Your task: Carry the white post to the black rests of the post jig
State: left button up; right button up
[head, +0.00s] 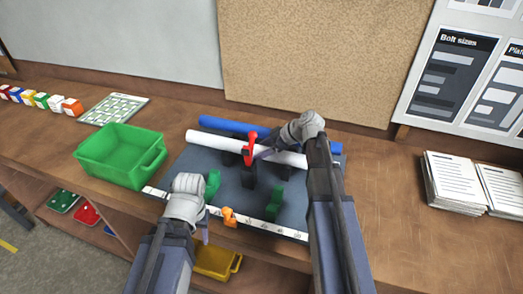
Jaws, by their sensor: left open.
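The white post (212,140) lies across the dark mat, in front of a blue post. It passes over or just behind the black rests (230,158) of the jig; I cannot tell whether it touches them. A red clamp part (250,150) stands on a black block and covers the post's middle. My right gripper (263,153) is at the post, right of the red part; its fingers are small and partly hidden, so its jaw state is unclear. My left gripper (204,231) is open and empty at the mat's front edge, well in front of the post.
The blue post (222,125) lies at the back. Green rests (273,203) and an orange piece (229,217) stand near the front. A green bin (120,155) is at left, papers (470,183) at right. Bare bench lies right of the mat.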

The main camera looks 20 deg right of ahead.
jog(key=p+v, duration=0.8)
jog(key=v, duration=0.3)
jog(key=shift+r, duration=0.15)
jog(key=shift+s+d+r+p, duration=0.2)
jog(key=shift+s+d+p, duration=0.05)
jog(key=shift+d+p, duration=0.1)
